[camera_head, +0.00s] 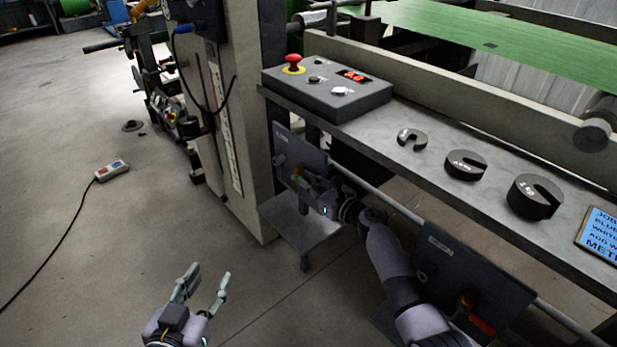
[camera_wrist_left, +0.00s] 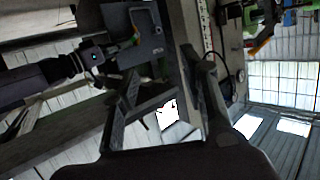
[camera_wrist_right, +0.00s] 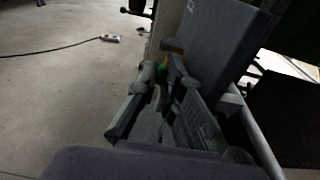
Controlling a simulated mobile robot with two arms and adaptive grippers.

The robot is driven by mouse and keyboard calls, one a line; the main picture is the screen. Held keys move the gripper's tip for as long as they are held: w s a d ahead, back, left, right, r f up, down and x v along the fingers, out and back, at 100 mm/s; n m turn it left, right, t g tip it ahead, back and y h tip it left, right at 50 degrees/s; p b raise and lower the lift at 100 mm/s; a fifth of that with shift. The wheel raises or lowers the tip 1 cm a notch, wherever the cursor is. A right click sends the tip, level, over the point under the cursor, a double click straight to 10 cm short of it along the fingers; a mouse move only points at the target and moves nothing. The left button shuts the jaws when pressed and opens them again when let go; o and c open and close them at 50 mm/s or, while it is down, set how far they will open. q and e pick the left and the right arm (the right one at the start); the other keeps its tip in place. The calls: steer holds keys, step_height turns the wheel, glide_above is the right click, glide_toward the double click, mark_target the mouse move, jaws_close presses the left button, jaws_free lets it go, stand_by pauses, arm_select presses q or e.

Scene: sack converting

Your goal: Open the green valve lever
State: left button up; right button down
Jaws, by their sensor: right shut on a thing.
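The green valve lever (camera_wrist_right: 163,69) sits on a brass valve body (camera_wrist_right: 173,49) on a dark panel (camera_wrist_right: 222,42) in the right wrist view. In the head view the lever (camera_head: 301,175) is small and partly hidden by my right gripper (camera_head: 313,184). My right gripper is shut on the lever, its fingertips (camera_wrist_right: 164,78) close around it against the panel front. The lever's exact angle is hard to tell. My left gripper (camera_head: 207,280) is open and empty over the floor at lower left. The left wrist view also shows the panel (camera_wrist_left: 147,36) with my right gripper beside it.
A second panel (camera_head: 455,265) with a red lever (camera_head: 482,325) hangs to the right. Above is a bench (camera_head: 425,160) with a control box (camera_head: 325,90) and slotted weights (camera_head: 466,165). A metal shelf (camera_head: 300,228) is below the left panel.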

steer(key=shift+r+g+p, duration=0.25)
steer(key=shift+g+p, duration=0.05)
steer(key=shift+p, duration=0.85)
steer(key=shift+w+a+r+h+p, duration=0.15)
steer(key=shift+h+p, duration=0.25)
steer(key=shift+p, duration=0.65)
steer(key=shift+g+p, duration=0.3)
steer(key=shift+p, duration=0.25)
arm_select(q)
steer(key=s+a+f+g+y, duration=0.1)
steer(key=s+a+f+g, duration=0.1)
steer(key=s+f+g, duration=0.3)
steer(key=s+a+f+g+y, duration=0.1)
steer(key=s+a+f+g, duration=0.2)
steer(key=s+f+g, duration=0.3)
steer(key=shift+s+a+f+n+y+p, duration=0.3)
steer(key=shift+s+y+p, duration=0.1)
steer(key=shift+s, duration=1.6)
arm_select(e)
steer(key=c, duration=2)
jaws_free()
steer(key=v, duration=1.2)
